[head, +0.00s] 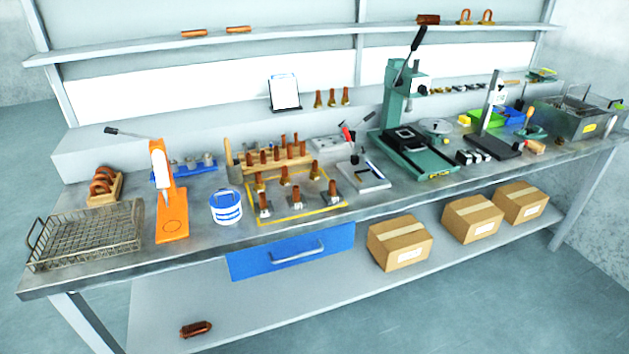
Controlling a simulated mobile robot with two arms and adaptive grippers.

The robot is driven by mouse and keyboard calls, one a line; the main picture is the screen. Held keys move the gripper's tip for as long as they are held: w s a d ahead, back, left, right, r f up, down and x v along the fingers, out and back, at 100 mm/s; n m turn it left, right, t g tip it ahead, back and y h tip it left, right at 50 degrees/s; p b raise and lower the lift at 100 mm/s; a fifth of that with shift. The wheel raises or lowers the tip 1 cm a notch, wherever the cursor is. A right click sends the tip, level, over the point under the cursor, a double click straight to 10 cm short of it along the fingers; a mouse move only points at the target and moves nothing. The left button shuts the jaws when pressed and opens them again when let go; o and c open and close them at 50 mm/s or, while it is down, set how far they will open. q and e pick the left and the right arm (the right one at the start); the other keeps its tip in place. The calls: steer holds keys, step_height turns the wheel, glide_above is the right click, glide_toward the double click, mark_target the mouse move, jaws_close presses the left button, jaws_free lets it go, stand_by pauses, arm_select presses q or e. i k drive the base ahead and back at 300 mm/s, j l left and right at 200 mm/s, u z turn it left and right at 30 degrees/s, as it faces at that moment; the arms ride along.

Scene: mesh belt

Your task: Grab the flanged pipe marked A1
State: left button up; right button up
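Several upright copper pipes with brass-coloured flanged bases stand inside a yellow outlined area on the bench. In its front row are a left pipe (265,203), a middle pipe (296,198) and a right pipe (332,188); behind them are others, such as a back right pipe (314,170). The front ones sit on small grey blocks. More copper pieces stand in a wooden rack (270,160) behind, and three small flanged pieces (332,97) stand on the back ledge. I cannot read an A1 mark on any of them. Neither gripper is in view.
A blue-labelled white tub (226,208), an orange press (172,218) and a wire mesh basket (88,235) stand left of the pipes. A white scale-like device (364,178) and a green press (425,160) stand right. Cardboard boxes (400,243) lie on the lower shelf.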

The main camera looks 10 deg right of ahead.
mark_target(296, 202)
steer(key=i+j+z, duration=0.1)
steer(key=i, duration=0.75)
